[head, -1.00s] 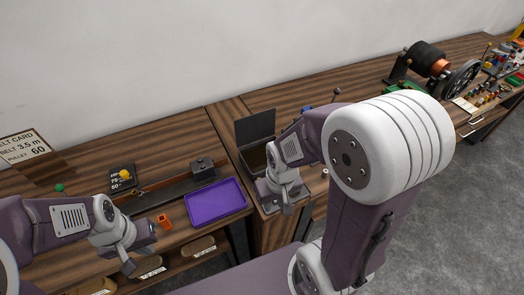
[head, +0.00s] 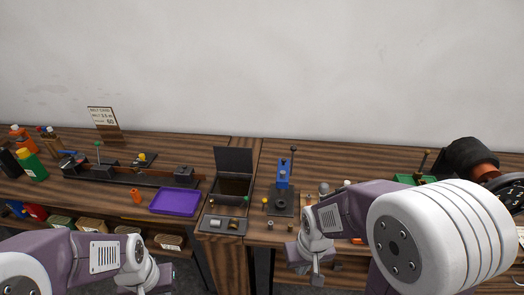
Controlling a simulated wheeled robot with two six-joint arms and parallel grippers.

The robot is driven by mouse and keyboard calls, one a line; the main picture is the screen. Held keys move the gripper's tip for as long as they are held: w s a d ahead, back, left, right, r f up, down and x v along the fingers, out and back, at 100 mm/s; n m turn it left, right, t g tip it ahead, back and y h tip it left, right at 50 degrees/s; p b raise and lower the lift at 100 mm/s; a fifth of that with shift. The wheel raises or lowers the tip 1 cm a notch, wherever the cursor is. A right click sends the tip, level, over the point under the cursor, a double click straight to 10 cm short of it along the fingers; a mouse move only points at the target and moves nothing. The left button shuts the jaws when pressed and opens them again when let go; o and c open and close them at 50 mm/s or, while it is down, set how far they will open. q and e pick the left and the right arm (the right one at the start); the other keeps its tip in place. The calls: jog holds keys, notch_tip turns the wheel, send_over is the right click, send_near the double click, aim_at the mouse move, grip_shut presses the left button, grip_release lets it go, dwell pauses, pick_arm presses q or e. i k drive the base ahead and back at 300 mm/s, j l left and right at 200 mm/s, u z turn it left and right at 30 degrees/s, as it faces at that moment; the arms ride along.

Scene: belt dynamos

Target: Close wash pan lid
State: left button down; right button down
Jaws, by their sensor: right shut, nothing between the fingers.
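The wash pan (head: 234,201) is a dark box on the bench in the middle of the head view. Its dark lid (head: 233,161) stands raised, nearly upright, at the pan's back edge. My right gripper (head: 309,276) is shut and empty, in front of the bench to the right of the pan and apart from it. My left gripper (head: 155,284) is low at the left, in front of the bench, well apart from the pan. Its fingers are too small and overlapped to tell open from shut.
A purple tray (head: 175,202) lies left of the pan. A grey tray with small metal parts (head: 222,225) sits in front of it. A blue press (head: 283,180) with a tall lever stands right of it. An orange cup (head: 135,195) is at the left.

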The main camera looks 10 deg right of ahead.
aim_at(228, 159)
jog(key=l+u, duration=0.3)
jog(key=l, duration=0.65)
jog(key=l+u, duration=0.3)
jog(key=l, duration=0.7)
jog(key=i+l+u, duration=0.1)
jog(key=l, duration=0.2)
jog(key=i+l+u, duration=0.2)
jog(key=l, duration=0.35)
jog(key=i+j, duration=0.4)
jog(key=j, duration=0.1)
